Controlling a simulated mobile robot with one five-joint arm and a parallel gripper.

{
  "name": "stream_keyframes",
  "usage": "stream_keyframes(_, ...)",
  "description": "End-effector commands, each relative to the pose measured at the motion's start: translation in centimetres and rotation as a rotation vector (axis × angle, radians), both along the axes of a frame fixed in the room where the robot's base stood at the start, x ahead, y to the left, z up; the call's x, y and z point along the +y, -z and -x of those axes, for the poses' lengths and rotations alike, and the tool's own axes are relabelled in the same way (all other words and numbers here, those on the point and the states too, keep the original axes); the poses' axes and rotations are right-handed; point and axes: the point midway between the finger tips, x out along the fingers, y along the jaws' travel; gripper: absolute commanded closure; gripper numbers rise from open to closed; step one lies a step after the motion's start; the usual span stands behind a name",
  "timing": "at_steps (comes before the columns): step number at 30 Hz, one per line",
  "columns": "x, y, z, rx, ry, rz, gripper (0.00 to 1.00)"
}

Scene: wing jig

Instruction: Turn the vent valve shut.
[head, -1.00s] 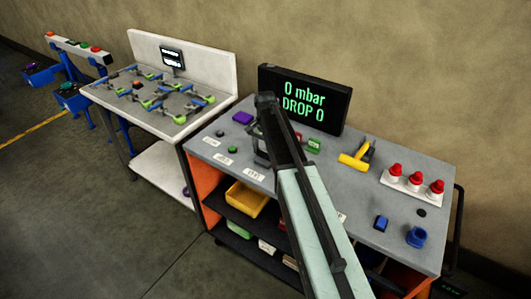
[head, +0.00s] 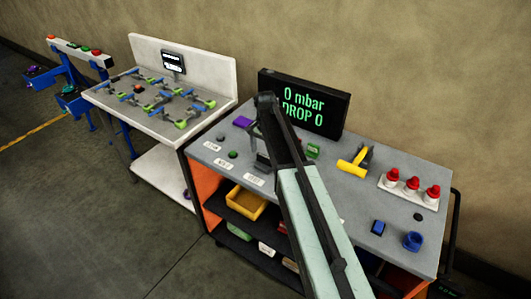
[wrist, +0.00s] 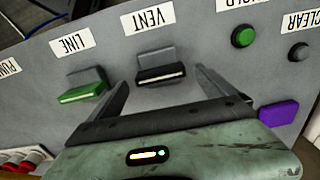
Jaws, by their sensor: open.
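The vent valve has a black lever handle (wrist: 160,66) that lies roughly crosswise below the VENT label (wrist: 148,21) in the wrist view. My gripper (wrist: 160,84) is open and empty. Its two fingers point toward the black handle, one to each side of it, and the handle sits near the fingertips. I cannot tell whether they touch it. In the head view my gripper (head: 262,160) is low over the bench, mostly hidden by my arm, and the vent valve is not clear there.
A green LINE handle (wrist: 82,92) is left of the vent handle. A green button (wrist: 243,37), a grey button (wrist: 299,52) and a purple block (wrist: 279,112) are to the right. The display (head: 304,102) reads 0 mbar, DROP 0. A yellow tool (head: 354,163) lies on the bench.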

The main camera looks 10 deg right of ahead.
Motion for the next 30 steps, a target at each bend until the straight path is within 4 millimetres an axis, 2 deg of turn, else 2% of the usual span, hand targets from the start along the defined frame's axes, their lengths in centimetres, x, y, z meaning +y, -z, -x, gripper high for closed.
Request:
stream_keyframes(1,0.0,-2.0,0.0,0.0,0.0,0.0,0.05)
stream_keyframes(7,0.0,-4.9,0.0,0.0,0.001,0.0,0.05)
stream_keyframes(21,0.0,-4.8,0.0,0.0,0.001,0.0,0.05)
stream_keyframes(25,0.0,-3.5,0.1,0.0,0.001,0.0,0.05)
stream_keyframes(29,0.0,-1.9,4.2,0.0,-0.003,0.0,0.05)
stream_keyframes(30,0.1,-1.4,5.8,0.0,-0.018,0.0,0.05)
